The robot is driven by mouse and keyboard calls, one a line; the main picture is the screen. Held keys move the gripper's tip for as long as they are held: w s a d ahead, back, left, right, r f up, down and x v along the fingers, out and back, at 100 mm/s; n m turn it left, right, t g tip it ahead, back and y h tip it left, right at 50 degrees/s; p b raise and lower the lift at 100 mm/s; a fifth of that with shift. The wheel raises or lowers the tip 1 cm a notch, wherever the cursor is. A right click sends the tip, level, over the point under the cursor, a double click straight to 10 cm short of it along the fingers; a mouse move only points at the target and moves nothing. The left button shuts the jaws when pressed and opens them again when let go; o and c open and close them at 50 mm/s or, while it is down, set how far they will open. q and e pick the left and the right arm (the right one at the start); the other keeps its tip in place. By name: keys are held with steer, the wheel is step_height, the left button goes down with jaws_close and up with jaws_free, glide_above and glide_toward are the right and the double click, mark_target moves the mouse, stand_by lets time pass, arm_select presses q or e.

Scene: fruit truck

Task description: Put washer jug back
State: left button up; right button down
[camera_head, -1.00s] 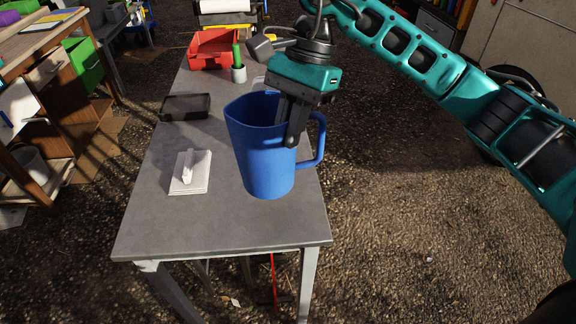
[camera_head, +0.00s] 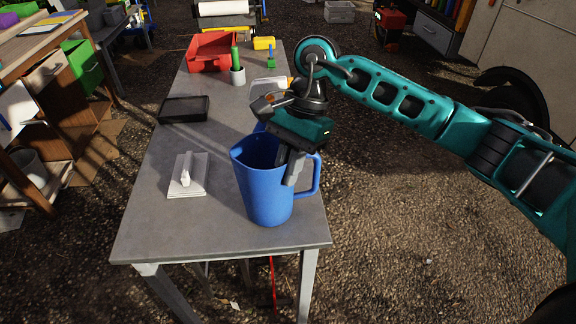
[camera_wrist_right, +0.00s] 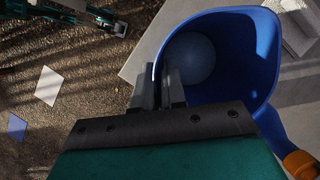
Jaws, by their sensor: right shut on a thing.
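The blue washer jug (camera_head: 262,190) is upright at the near end of the grey table (camera_head: 222,228), with its handle to the right. I cannot tell whether its base touches the tabletop. My right gripper (camera_head: 292,168) comes down from above and is shut on the jug's wall near the rim, on the handle side. In the right wrist view the fingers (camera_wrist_right: 158,92) straddle the wall of the jug (camera_wrist_right: 262,55), and its inside looks empty.
A white block with a handle (camera_head: 187,177) lies left of the jug. A black tray (camera_head: 183,110), a grey cup with a green item (camera_head: 237,75) and a red bin (camera_head: 211,52) stand farther back. The table's right edge is close to the jug.

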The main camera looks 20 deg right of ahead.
steer(key=c, duration=1.2)
jaws_free()
steer(key=shift+r, duration=0.1)
steer(key=v, duration=1.2)
